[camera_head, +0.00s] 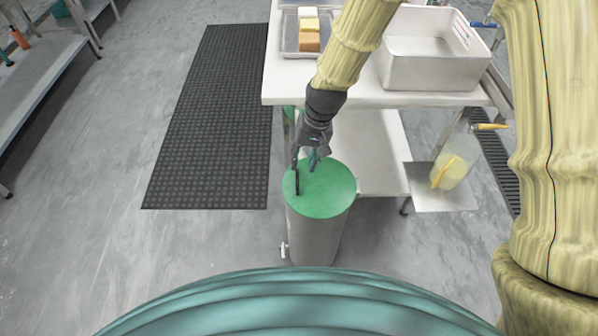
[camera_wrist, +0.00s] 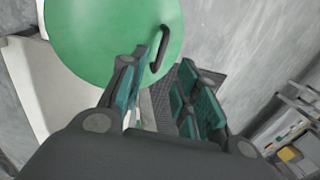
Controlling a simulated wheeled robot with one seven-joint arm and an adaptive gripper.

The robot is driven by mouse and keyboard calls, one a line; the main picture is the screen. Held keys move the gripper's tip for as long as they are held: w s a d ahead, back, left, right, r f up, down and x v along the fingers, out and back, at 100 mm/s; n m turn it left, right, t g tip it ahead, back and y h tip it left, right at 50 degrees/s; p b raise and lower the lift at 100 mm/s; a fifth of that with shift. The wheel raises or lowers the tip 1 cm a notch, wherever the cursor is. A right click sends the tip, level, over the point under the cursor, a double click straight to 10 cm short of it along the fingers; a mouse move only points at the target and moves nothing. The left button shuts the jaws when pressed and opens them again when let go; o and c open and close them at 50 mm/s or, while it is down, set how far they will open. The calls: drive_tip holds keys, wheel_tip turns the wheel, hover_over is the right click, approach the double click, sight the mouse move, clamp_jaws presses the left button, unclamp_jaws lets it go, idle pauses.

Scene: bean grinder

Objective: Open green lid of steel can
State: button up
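The steel can (camera_head: 318,237) stands upright on the floor, with its round green lid (camera_head: 327,199) lying flat on top. The lid also fills the upper left of the wrist view (camera_wrist: 100,40). A dark bar handle (camera_head: 297,183) is at the lid's left edge; it also shows in the wrist view (camera_wrist: 161,50). My gripper (camera_head: 304,162) is above the left part of the lid. In the wrist view my gripper (camera_wrist: 168,66) is open, its fingers apart, with the handle just ahead of the fingertips. I cannot tell whether a finger touches the handle.
A white table (camera_head: 285,80) stands behind the can, bearing a tray with coloured blocks (camera_head: 309,32) and a steel basin (camera_head: 430,65). A clear pitcher (camera_head: 452,172) stands to the right. A black mat (camera_head: 225,110) lies left; the floor around it is clear.

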sight(298, 177)
drive_tip(key=shift+a+f, duration=0.2)
drive_tip(key=shift+f, duration=0.9)
drive_tip(key=shift+a+f, duration=0.25)
drive_tip(key=shift+f, duration=0.8)
drive_tip(key=shift+a+f, duration=0.2)
drive_tip(key=shift+f, duration=0.9)
drive_tip(key=shift+c, duration=0.2)
clamp_jaws()
